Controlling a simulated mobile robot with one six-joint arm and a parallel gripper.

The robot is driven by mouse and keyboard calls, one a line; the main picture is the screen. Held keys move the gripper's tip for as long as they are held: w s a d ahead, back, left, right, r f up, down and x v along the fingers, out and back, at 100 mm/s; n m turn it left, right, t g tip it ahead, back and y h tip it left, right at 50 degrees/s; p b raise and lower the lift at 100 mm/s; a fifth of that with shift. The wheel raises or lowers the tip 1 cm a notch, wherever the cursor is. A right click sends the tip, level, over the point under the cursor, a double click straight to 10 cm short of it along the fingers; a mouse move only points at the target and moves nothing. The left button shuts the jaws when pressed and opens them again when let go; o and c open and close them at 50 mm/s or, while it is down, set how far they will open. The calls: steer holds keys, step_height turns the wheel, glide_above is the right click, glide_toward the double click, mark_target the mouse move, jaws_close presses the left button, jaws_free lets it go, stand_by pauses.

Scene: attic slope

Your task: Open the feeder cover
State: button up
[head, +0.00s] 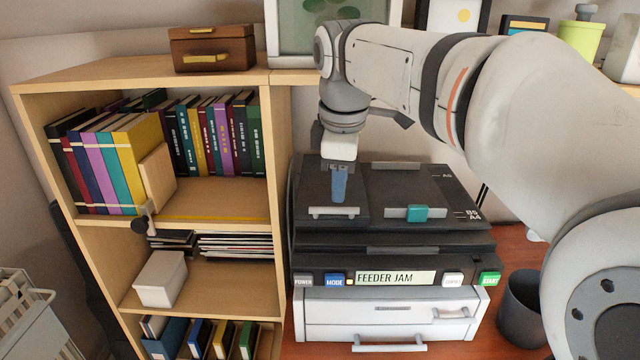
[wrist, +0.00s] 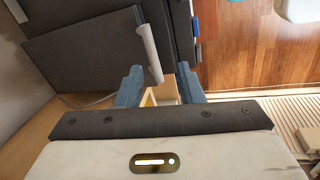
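The copier (head: 385,262) is dark on top, with a front display reading "FEEDER JAM". The feeder cover (head: 312,190) is the dark panel on its top left; it looks closed and flat. A pale grey handle (head: 333,212) runs along its front edge; this handle also shows in the wrist view (wrist: 149,45). My gripper (head: 339,185) has blue fingers pointing down, over the cover just behind the handle in the head view. In the wrist view the fingers (wrist: 158,88) are apart with nothing held between them. Whether they touch the cover cannot be told.
A teal latch (head: 417,213) sits on the panel to the right. White drawers (head: 385,312) are below the copier, and a dark cup (head: 520,308) stands to the right. A wooden bookshelf (head: 282,150) rises close on the left. My arm spans the upper right.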

mark_target(328, 208)
steer(key=shift+n, duration=0.8)
steer(key=f, duration=0.2)
steer(key=w+a+f, duration=0.1)
steer(key=f, duration=0.1)
steer(key=w+f, duration=0.1)
steer(key=f, duration=0.1)
steer(key=shift+w+a, duration=0.25)
steer(key=shift+a, duration=0.15)
steer(key=shift+c, duration=0.2)
jaws_close()
steer(key=shift+r, duration=0.15)
